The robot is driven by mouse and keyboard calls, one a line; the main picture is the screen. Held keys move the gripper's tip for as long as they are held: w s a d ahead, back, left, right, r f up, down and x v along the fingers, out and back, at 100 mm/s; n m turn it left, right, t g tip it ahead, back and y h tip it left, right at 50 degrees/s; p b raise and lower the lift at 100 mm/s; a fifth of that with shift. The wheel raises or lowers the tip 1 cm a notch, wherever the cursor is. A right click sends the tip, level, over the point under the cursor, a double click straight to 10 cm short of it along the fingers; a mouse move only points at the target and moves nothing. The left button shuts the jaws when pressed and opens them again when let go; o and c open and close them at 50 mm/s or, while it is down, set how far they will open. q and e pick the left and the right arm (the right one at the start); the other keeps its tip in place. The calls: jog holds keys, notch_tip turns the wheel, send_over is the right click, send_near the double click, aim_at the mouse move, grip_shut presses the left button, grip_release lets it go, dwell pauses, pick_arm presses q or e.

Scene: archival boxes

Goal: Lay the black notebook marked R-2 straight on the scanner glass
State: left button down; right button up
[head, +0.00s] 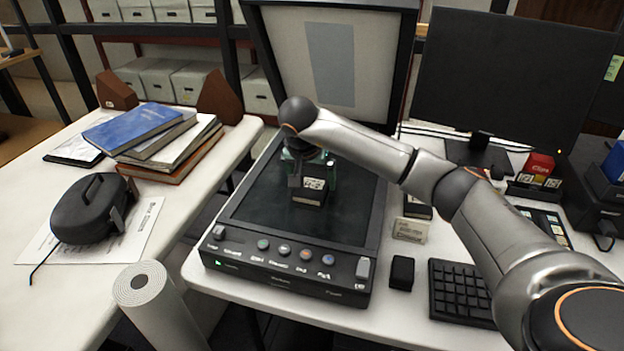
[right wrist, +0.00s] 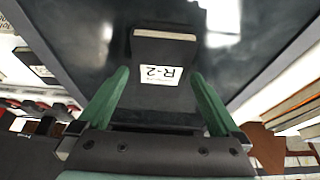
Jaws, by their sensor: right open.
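The black notebook marked R-2 (head: 308,198) is on the dark scanner glass (head: 262,205), near the middle, with its white label facing up. In the right wrist view the notebook (right wrist: 163,43) shows its R-2 label upside down, and its sides look roughly in line with the glass. My right gripper (head: 308,160) is over the glass at the notebook's far side. Its green fingers (right wrist: 161,76) are open, one on each side of the notebook, with gaps visible. The scanner lid (head: 365,60) stands open behind. My left gripper is not in view.
Right of the scanner are a labelled card (head: 410,230), a small black block (head: 402,272), a keyboard (head: 462,290) and a monitor (head: 510,80). The left table holds stacked books (head: 165,140) and a black case (head: 88,208). A paper roll (head: 160,305) stands in front.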

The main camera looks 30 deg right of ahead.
jog(key=p+v, duration=0.1)
jog(key=v, duration=1)
jog(key=shift+r, duration=0.3)
jog(key=shift+s+a, duration=0.1)
jog(key=shift+s, duration=0.05)
